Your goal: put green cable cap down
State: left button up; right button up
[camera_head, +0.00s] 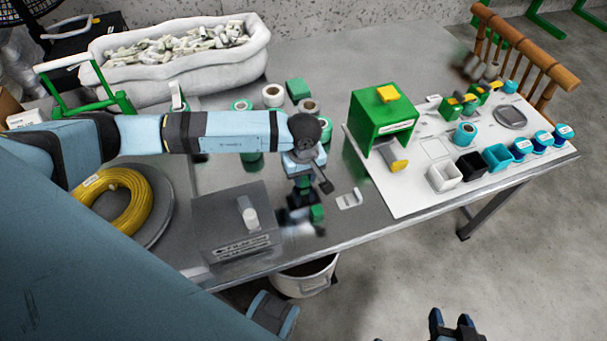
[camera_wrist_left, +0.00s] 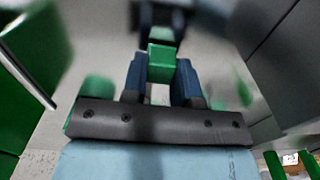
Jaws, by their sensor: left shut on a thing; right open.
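My left gripper (camera_head: 309,208) hangs over the grey table near its front edge, right of a grey box. It also shows in the left wrist view (camera_wrist_left: 161,78), where its two dark blue fingers are shut on a small green block, the green cable cap (camera_wrist_left: 161,62). In the head view the cap (camera_head: 317,212) is a small green patch at the fingertips. I cannot tell whether it touches the table. My right gripper (camera_head: 455,322) is open and empty at the bottom edge, over the floor in front of the table.
A grey box with a white knob (camera_head: 235,222) stands left of my left gripper. A small white bracket (camera_head: 349,199) lies to the right. A green box (camera_head: 382,120) stands on a white board (camera_head: 400,203) with several cups. A yellow cable coil (camera_head: 118,200) lies at left.

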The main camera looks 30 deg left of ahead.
pick_arm(q)
jog(key=shift+f, duration=0.15)
jog(key=o, duration=0.9)
jog(key=shift+r, duration=0.3)
notch_tip(320, 180, up, 12)
jog(key=shift+f+p, duration=0.1)
jog(key=shift+p, duration=0.25)
